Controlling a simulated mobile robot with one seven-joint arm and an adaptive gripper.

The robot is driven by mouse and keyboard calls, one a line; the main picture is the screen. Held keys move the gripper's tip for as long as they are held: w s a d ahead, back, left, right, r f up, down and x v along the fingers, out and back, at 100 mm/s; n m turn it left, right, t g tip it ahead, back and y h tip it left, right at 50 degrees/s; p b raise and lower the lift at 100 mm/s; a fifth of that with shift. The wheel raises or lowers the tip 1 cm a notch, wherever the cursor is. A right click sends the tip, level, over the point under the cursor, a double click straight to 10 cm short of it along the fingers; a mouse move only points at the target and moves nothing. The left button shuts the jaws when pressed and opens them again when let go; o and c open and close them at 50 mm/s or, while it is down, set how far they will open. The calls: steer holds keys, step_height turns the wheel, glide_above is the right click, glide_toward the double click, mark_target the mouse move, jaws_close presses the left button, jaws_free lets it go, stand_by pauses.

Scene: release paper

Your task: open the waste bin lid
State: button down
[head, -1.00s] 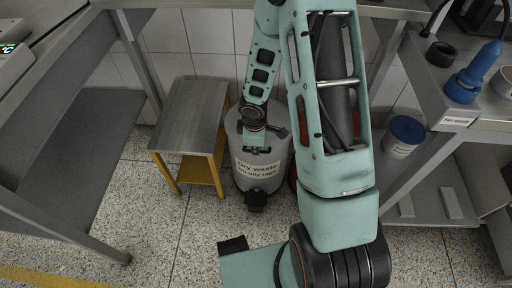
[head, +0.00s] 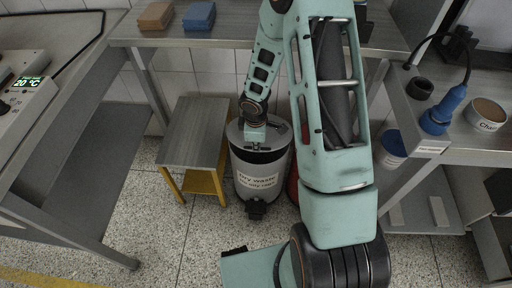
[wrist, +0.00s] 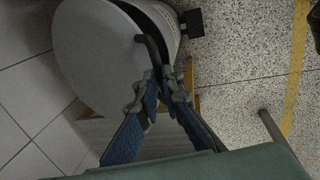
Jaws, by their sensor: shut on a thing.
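The waste bin (head: 257,182) is a white-grey drum with a "Dry waste" label, standing on the floor. Its grey lid (head: 278,133) is tilted up at the front, with a dark gap between it and the rim. In the wrist view the lid (wrist: 90,50) is a large grey disc, with the bin body (wrist: 168,24) behind the gap. My gripper (head: 258,147) is at the lid's front edge. In the wrist view my gripper (wrist: 163,82) is shut on the dark bent lid handle (wrist: 150,50). A dark pedal (head: 257,209) is at the bin's foot.
A small grey-topped table with yellow legs (head: 194,131) stands close left of the bin. A red object (head: 293,185) is close on its right, partly behind my arm. Benches (head: 62,150) flank both sides. The speckled floor in front is clear.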

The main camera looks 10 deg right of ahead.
steer(key=w+r+p, duration=0.2)
steer(key=r+p, duration=0.1)
steer(key=w+d+r+p, duration=0.1)
steer(key=shift+w+r, duration=0.1)
steer(key=shift+r, duration=0.3)
steer(key=c, duration=2.6)
jaws_free()
steer(key=shift+w+f, duration=0.1)
steer(key=shift+f, duration=0.1)
steer(key=o, duration=0.5)
steer(key=shift+f, duration=0.15)
steer(key=shift+o, duration=0.3)
step_height(320, 180, up, 12)
steer(key=s, duration=0.2)
steer(key=shift+s+a, duration=0.15)
steer(key=shift+a, duration=0.2)
steer(key=shift+f, duration=0.2)
